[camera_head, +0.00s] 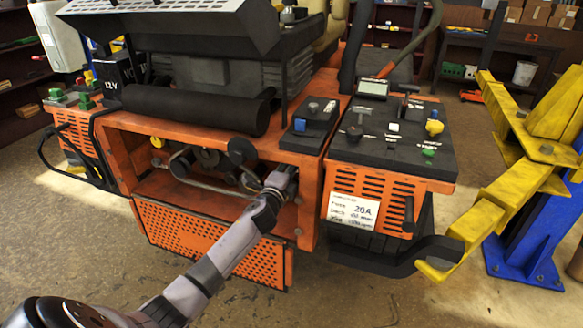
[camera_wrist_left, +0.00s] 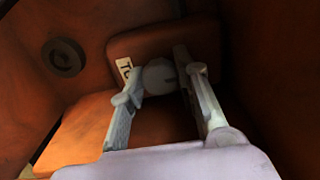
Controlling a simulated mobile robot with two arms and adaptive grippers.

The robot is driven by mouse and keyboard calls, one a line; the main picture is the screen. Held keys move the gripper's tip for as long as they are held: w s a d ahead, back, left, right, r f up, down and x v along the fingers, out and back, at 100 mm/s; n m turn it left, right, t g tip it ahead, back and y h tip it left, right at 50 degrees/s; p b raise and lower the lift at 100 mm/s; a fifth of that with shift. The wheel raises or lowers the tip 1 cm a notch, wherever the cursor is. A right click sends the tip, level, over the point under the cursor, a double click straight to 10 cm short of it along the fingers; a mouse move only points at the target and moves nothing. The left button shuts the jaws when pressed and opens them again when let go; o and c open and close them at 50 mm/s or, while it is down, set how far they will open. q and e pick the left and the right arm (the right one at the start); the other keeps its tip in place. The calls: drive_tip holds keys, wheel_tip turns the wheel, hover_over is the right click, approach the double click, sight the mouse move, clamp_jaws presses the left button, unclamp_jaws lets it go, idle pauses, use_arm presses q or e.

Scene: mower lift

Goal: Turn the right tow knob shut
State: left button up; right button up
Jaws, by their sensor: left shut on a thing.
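My left arm reaches from the bottom left into the open orange bay of the mower, and my left gripper (camera_head: 284,181) is at the bay's right end. In the left wrist view the two fingers (camera_wrist_left: 160,82) stand on either side of a round grey knob (camera_wrist_left: 159,74) with a dark slot mark. The gripper is shut on this knob. A white label (camera_wrist_left: 125,68), partly covered by a finger and showing letters like "TO", sits beside it on an orange plate. In the head view the gripper hides the knob. My right gripper is not in view.
The orange bay walls (camera_wrist_left: 85,115) close in tightly around the gripper. A dark round fitting (camera_wrist_left: 64,57) is on the left wall. Hoses and a black round part (camera_head: 241,151) lie left of the gripper. A yellow lift arm (camera_head: 500,195) stands at right.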

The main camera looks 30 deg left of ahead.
use_arm(q)
drive_tip(key=o, duration=1.2)
drive_tip(key=shift+c, duration=0.2)
drive_tip(key=v, duration=1.2)
drive_tip(key=shift+f, duration=0.1)
